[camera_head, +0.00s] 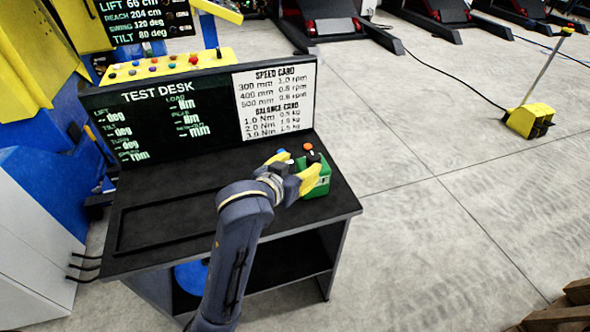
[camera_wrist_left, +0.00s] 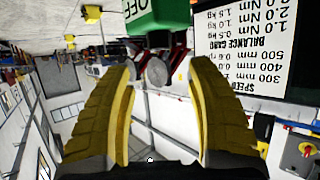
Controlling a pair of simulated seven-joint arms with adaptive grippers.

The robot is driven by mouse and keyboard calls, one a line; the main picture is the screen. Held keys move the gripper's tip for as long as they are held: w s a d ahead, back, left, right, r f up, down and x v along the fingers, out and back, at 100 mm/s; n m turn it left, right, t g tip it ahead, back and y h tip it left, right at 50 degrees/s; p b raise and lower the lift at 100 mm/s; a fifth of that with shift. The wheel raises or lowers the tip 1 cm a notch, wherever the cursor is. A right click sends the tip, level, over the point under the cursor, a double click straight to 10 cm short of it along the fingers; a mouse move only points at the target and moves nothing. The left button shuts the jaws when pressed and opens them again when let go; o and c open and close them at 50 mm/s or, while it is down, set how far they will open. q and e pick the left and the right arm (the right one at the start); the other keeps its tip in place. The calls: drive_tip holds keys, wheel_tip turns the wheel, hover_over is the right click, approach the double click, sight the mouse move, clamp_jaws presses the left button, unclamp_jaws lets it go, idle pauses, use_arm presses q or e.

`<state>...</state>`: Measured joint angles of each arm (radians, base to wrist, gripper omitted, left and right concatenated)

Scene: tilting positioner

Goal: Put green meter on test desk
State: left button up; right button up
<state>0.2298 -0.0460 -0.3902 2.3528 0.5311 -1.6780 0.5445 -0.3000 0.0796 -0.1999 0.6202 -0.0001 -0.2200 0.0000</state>
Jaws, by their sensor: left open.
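The green meter (camera_head: 321,184) stands on the right part of the black top of the test desk (camera_head: 290,226), in front of its speed and balance card. It has orange and black parts on top. My left gripper (camera_head: 294,167) is at the meter's left side in the head view, with yellow fingers spread and partly covering it. In the left wrist view the open fingers (camera_wrist_left: 160,78) have nothing clasped between them, and the green meter (camera_wrist_left: 172,14) shows at the top edge with OFF lettering. I cannot tell whether a finger touches it. My right gripper is not in view.
The desk's upright display panel (camera_head: 160,120) stands behind the meter. A black rectangular outline (camera_head: 160,225) marks the left part of the desk top. A yellow device on the floor (camera_head: 530,118) with a pole stands far right. Open floor lies right of the desk.

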use_arm(q)
drive_tip(key=shift+v, duration=1.15)
